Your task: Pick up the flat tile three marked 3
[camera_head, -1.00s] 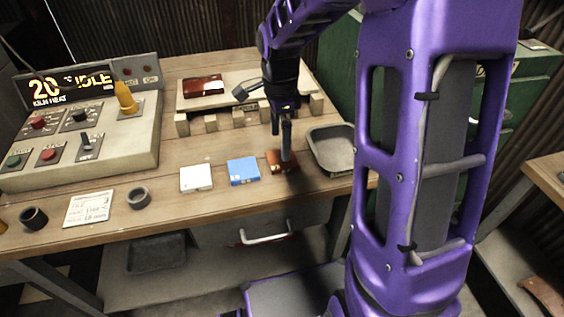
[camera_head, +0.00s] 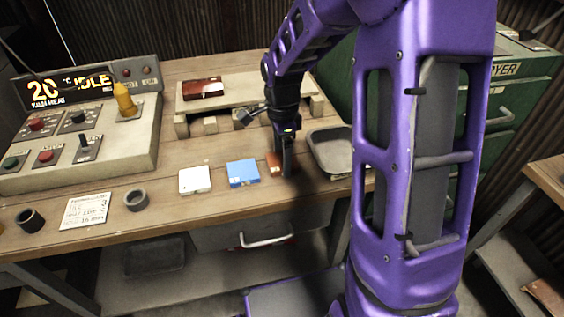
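Three small flat tiles are at the bench's front: a white tile (camera_head: 195,180), a blue tile (camera_head: 243,173) and a reddish-brown tile (camera_head: 273,163). Their marks are too small to read, so I cannot tell which bears a 3. My gripper (camera_head: 286,168) points down at the brown tile, with its fingers right at it and hiding much of it. The fingers overlap from this angle, so I cannot tell whether they are open or shut on the tile.
A grey tray (camera_head: 330,163) stands close right of my gripper. Behind is a low rack (camera_head: 240,95) with a glossy brown tile (camera_head: 203,88). A control panel (camera_head: 85,140), a paper card (camera_head: 88,210) and dark rings (camera_head: 135,200) are at left.

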